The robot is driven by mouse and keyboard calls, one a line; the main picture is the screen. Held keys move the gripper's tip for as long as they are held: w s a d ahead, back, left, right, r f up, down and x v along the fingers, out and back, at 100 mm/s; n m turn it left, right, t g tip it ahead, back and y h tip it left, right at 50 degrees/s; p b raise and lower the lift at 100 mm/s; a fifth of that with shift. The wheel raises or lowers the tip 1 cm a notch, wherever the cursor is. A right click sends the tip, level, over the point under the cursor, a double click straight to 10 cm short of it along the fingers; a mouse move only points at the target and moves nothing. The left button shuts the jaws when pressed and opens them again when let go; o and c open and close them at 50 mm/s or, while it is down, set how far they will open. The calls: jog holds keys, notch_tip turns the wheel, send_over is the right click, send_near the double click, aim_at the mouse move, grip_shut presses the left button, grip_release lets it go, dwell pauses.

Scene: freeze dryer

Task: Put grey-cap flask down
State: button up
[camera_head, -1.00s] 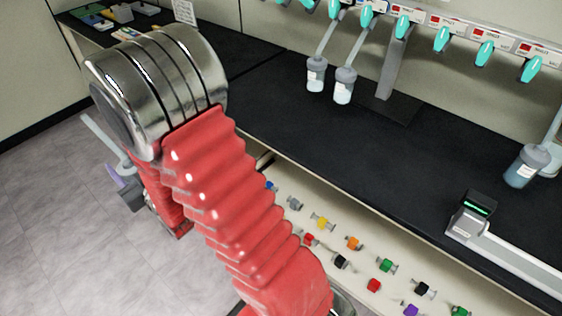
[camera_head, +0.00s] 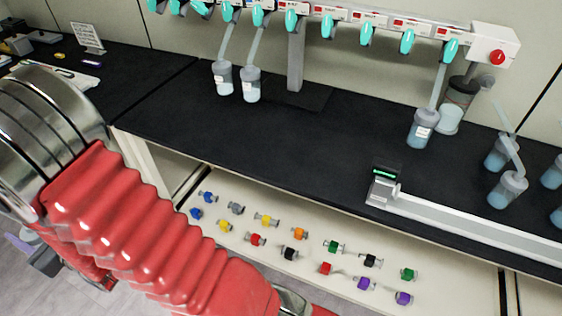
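Several flasks with grey caps and pale angled tubes show in the head view. Another grey-capped flask (camera_head: 423,130) with blue contents is further right, below the port row. More flasks (camera_head: 507,190) stand at the right edge. My red bellowed arm fills the lower left. A dark grey part (camera_head: 42,260) at the lower left, beside a lavender piece, may be my gripper. The arm covers most of it, so its fingers and anything held are hidden.
A row of teal-handled valves (camera_head: 328,27) runs along the back, ending at a red button (camera_head: 497,57). A device with a green display (camera_head: 384,186) and a pale rail (camera_head: 470,222) occupies the front right. The bench's left-middle is clear. Coloured fittings (camera_head: 300,234) lie on the shelf below.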

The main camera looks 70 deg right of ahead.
jog(key=s+d+r+m+g+h, duration=0.1)
jog(key=s+d+m+h, duration=0.2)
jog(key=d, duration=0.7)
jog(key=s+d+r+m+g+h, duration=0.15)
jog(key=d+h, duration=0.25)
jog(key=d, duration=0.5)
jog(key=s+d+r+m+g+h, duration=0.1)
jog(key=s+d+m+g+h, duration=0.25)
jog(key=s+d, duration=0.45)
jog(key=s+d+r+m+g+h, duration=0.2)
jog(key=s+d+m+h, duration=0.15)
jog(key=d, duration=0.85)
jog(key=s+d+m+g+h, duration=0.1)
jog(key=s+d+m+g, duration=0.2)
jog(key=s, duration=0.8)
jog(key=s+d+r+m+g+h, duration=0.1)
jog(key=s+d+m+g, duration=0.2)
jog(key=s+d+g, duration=0.4)
jog(key=s+d+r+m+g, duration=0.1)
jog(key=s+d+m+g, duration=0.2)
jog(key=s, duration=1.3)
jog(key=shift+d+r+m+g+h, duration=0.2)
jog(key=shift+d+m+g+h, duration=0.2)
jog(key=shift+d+g, duration=0.7)
jog(key=shift+s, duration=0.1)
jog(key=shift+f, duration=2.95)
jog(key=shift+f, duration=2.05)
